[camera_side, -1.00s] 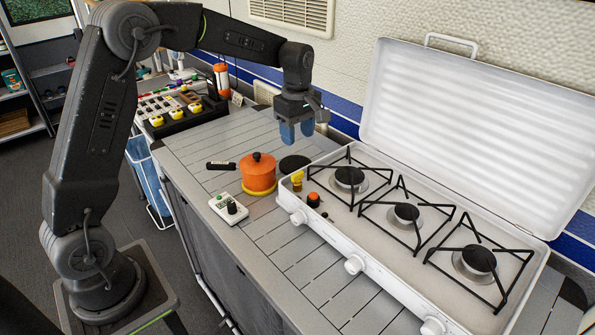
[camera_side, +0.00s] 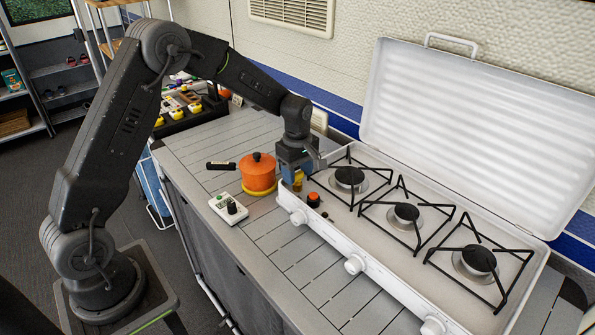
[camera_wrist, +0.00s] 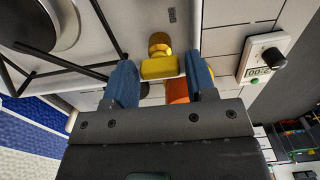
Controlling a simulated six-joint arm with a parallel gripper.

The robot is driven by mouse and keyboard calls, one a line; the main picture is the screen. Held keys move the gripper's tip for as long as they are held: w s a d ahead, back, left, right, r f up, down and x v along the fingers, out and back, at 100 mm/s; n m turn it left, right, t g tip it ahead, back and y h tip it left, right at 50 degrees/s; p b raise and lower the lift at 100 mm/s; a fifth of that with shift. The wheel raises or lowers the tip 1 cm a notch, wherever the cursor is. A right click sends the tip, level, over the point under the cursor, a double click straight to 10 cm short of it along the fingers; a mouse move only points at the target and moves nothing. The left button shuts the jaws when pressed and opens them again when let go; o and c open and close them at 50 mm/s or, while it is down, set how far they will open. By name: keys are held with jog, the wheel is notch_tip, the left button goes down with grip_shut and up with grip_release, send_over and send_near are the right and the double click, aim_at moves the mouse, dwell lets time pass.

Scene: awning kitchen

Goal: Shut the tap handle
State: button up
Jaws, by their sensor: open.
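The yellow tap handle (camera_wrist: 160,68) sits on a brass fitting (camera_wrist: 159,44) at the stove's near left corner. In the wrist view it lies between the two blue fingertips of my gripper (camera_wrist: 160,82), with small gaps at its sides. In the side view the handle (camera_side: 298,181) shows just below and partly behind my gripper (camera_side: 298,170). My gripper is open and points down over the stove's left end. I cannot tell whether either finger touches the handle.
An orange pot (camera_side: 258,172) with a black handle stands on the slatted counter, left of my gripper. An orange-topped knob (camera_side: 313,198) is close on the right. Black burner grates (camera_side: 349,178) lie beyond. A white timer box (camera_side: 229,208) sits at the front.

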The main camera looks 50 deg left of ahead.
jog(key=c, duration=0.6)
jog(key=shift+c, duration=0.2)
jog(key=m, duration=0.4)
jog(key=shift+m, duration=0.3)
jog(key=m, duration=0.4)
jog(key=shift+m, duration=0.3)
jog(key=m, duration=0.4)
jog(key=shift+m, duration=2.4)
